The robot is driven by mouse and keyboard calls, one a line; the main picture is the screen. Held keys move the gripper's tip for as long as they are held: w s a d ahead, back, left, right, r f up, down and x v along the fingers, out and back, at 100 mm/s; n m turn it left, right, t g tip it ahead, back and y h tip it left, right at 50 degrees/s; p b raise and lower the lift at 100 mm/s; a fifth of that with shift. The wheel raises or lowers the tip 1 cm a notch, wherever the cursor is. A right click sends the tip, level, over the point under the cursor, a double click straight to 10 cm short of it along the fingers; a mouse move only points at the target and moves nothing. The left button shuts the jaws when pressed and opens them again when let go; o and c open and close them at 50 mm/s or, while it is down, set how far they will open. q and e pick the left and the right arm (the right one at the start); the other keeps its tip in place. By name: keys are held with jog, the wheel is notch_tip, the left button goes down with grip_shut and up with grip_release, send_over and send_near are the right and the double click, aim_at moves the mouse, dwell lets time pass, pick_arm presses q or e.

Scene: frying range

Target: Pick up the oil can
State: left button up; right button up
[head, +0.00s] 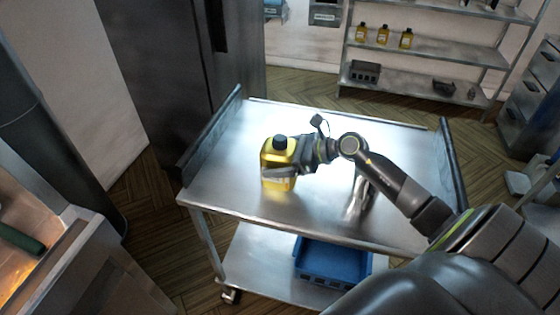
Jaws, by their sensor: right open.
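The oil can (281,154) is a yellow container with a dark cap. It stands upright on the shiny metal top of a cart (228,185), left of the middle. My right gripper (279,172) reaches in from the right, low over the cart top. Its fingers are open and lie at the can, with one finger across the can's near face. The far finger is hidden, and I cannot tell whether the fingers touch the can. My left gripper is not in view.
The cart has raised side rails (209,135) and a lower shelf with a blue crate (330,262). A dark cabinet (170,70) stands behind on the left.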

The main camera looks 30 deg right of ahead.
jog(key=c, duration=1.1)
